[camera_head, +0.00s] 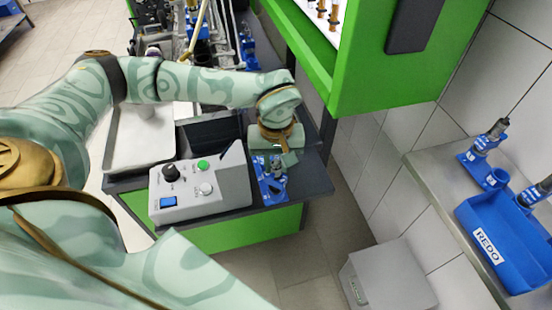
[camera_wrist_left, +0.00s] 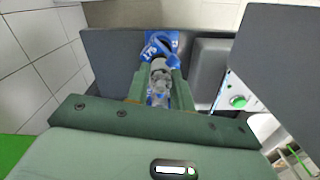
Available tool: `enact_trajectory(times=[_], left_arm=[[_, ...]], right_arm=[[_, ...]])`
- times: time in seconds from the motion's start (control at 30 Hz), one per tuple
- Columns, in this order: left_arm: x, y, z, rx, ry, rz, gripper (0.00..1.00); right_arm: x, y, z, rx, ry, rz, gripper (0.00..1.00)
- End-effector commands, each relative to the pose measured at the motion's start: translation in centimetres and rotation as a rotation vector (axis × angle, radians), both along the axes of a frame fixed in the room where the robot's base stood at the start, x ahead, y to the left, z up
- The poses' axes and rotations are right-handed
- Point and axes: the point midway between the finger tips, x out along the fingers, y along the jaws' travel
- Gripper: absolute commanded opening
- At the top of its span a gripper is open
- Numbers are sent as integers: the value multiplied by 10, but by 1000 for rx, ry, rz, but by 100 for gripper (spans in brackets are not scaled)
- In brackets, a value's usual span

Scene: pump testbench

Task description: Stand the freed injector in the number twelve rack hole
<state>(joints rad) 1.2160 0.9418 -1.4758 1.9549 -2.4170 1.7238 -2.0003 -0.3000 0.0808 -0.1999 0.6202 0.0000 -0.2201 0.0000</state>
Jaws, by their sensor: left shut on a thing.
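My left gripper (camera_head: 277,158) points down at the right end of the dark bench. In the left wrist view its two fingers (camera_wrist_left: 159,90) are shut on the grey metal injector (camera_wrist_left: 160,68), one on each side. The injector is at a blue numbered holder (camera_wrist_left: 157,45); I cannot tell whether it is seated in it or just above it. In the head view the injector (camera_head: 277,171) shows as a small grey piece over the blue holder (camera_head: 267,188). No hole marked twelve can be read. My right gripper is not in view.
A grey control box (camera_head: 225,190) with knobs and a green button stands close left of the holder. A green cabinet (camera_head: 385,90) overhangs at upper right. A steel shelf (camera_head: 435,185) at right bears blue stands with injectors and a blue REDO bin (camera_head: 505,245).

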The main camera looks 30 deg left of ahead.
Motion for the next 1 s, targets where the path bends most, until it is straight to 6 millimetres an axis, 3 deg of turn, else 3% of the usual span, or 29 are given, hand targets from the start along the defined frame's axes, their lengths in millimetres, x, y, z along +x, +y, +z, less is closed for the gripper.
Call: enact_trajectory(times=[1.0], left_arm=[[0,0,-9,-1,-1,-1,0]], right_arm=[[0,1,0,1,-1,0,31]])
